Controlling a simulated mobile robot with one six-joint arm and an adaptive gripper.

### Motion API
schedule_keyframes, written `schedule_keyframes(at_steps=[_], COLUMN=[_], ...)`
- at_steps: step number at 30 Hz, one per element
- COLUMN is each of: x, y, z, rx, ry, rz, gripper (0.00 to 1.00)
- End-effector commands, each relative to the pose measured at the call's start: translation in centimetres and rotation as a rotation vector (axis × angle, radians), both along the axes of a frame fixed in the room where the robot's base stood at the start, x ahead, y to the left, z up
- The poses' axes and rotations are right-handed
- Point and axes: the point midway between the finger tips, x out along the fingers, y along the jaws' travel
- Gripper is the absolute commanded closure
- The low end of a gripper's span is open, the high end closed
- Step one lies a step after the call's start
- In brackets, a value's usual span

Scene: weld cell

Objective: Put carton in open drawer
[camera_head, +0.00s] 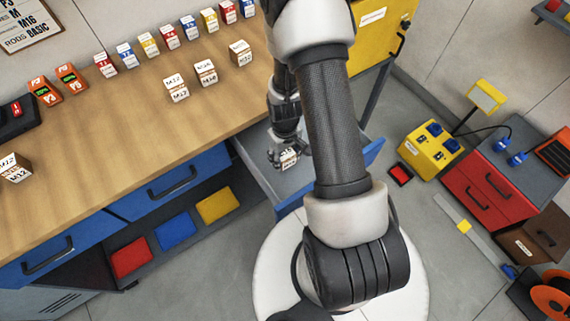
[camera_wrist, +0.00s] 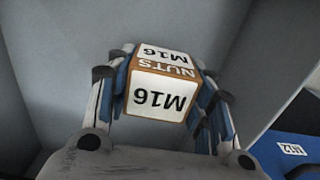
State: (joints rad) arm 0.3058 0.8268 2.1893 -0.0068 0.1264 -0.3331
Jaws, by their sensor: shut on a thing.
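A white and brown carton (camera_wrist: 160,98) marked "M16" and "NUTS" fills the middle of the wrist view. My gripper (camera_wrist: 165,80) is shut on it, with a finger along each side. In the head view my gripper (camera_head: 287,152) and the carton (camera_head: 289,157) are over or inside the open drawer (camera_head: 262,180), and my arm hides part of it. The drawer has grey inner walls and a blue front. I cannot tell whether the carton touches the drawer floor.
The wooden workbench (camera_head: 110,150) is left of the drawer and carries several white cartons (camera_head: 176,87), orange devices and a row of coloured boxes. Closed blue drawers (camera_head: 170,180) sit under it. A red cabinet (camera_head: 490,185) and yellow box (camera_head: 430,146) stand at the right.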

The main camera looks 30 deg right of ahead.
Motion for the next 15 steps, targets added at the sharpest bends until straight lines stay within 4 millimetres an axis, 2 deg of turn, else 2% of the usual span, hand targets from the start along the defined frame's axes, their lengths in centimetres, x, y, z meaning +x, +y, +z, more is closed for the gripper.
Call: schedule_keyframes(at_steps=[5, 12, 15], x=[0.1, 0.0, 0.1], y=[0.0, 0.0, 0.0], z=[-1.1, -4.5, -4.7], rx=[0.000, 0.000, -0.001], ry=[-0.001, 0.001, -0.002], rz=[0.000, 0.000, 0.000], gripper=[0.91, 0.91, 0.91])
